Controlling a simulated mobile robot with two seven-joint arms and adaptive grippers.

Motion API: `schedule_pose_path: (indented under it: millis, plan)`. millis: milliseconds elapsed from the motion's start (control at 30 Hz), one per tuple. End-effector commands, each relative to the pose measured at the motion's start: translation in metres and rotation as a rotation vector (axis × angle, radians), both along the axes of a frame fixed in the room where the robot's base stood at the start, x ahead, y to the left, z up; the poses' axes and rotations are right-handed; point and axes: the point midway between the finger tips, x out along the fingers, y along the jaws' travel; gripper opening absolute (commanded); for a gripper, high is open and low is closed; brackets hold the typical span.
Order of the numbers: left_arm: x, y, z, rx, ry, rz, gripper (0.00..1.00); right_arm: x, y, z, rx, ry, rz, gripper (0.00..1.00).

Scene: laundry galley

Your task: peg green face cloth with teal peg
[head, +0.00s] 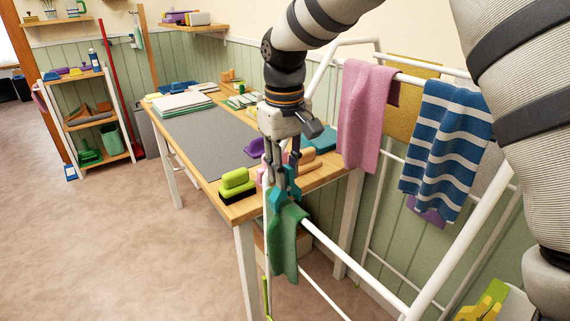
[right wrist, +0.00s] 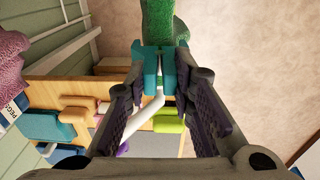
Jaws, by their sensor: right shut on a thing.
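The green face cloth (head: 286,245) hangs over the low front white rail of the airer, near its left end. My right gripper (head: 281,178) is above that rail, pointing down, shut on the teal peg (head: 279,196). The peg sits at the cloth's top edge. In the right wrist view the teal peg (right wrist: 152,70) is between my fingertips (right wrist: 163,84), with the green cloth (right wrist: 164,22) just beyond it. I cannot tell whether the peg grips the cloth. My left gripper is not in view.
A pink cloth (head: 364,115) and a blue striped cloth (head: 448,145) hang on the higher rail to the right. The wooden table (head: 240,209) with brushes and a grey mat (head: 212,138) stands close behind the gripper. The floor at left is clear.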

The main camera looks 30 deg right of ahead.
Motion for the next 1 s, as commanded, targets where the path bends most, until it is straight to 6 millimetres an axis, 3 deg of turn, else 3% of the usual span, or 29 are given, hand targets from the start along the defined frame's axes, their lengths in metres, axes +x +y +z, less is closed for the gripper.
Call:
schedule_pose_path:
  millis: [933, 967, 1000]
  plan:
    - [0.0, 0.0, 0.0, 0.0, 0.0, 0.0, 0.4, 0.0, -0.001, -0.013, 0.0, 0.001, 0.0, 0.0]
    - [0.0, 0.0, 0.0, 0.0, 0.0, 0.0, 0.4, 0.0, -0.001, -0.013, 0.0, 0.0, 0.0, 0.29]
    - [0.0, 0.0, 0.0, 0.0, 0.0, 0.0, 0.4, 0.0, -0.001, -0.013, 0.0, 0.0, 0.0, 0.38]
